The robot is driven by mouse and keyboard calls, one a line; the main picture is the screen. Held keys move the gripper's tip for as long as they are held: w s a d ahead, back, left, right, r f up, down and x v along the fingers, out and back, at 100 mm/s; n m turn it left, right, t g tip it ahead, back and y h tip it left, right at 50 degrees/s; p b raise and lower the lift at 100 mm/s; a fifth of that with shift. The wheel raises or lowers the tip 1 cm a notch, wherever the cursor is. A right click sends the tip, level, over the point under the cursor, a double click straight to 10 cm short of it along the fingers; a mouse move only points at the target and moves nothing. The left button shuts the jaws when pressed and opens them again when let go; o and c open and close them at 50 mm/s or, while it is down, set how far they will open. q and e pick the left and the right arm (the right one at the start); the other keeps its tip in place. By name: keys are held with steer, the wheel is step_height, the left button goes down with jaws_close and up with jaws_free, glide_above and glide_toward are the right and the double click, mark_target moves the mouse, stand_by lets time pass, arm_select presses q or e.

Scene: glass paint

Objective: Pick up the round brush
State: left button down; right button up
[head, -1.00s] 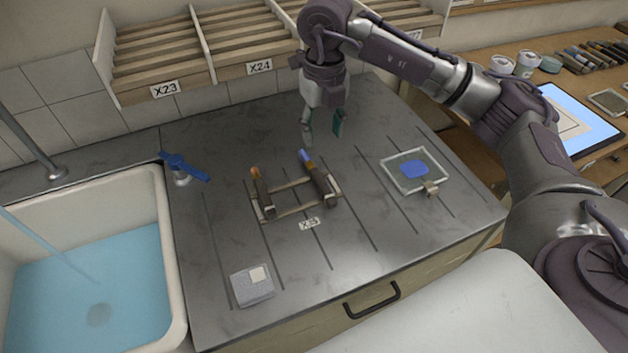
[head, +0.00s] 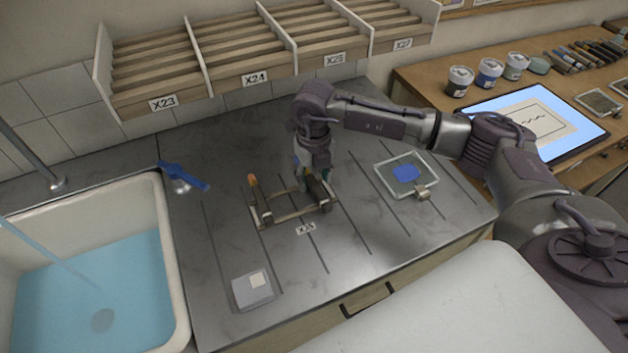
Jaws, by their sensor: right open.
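Two brushes lie on a small wooden rack (head: 290,214) on the grey counter. The left brush (head: 260,203) has an orange tip and a dark handle. The right brush (head: 319,193) has a dark handle, and its blue tip is mostly hidden behind my right gripper. I cannot tell from their shapes which one is the round brush. My right gripper (head: 314,180) points down at the right brush, with its open fingers low by the upper part of it. Whether the fingers touch the brush is unclear. My left gripper is out of view.
A glass pane with a blue patch (head: 405,173) and a small clip lies right of the rack. A grey block (head: 253,290) sits at the front left. A sink (head: 165,260) and blue tap handle (head: 183,175) are on the left. Slatted shelves (head: 250,55) stand behind.

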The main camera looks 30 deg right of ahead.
steer(key=shift+f, duration=0.65)
jaws_close()
steer(key=shift+r, duration=0.15)
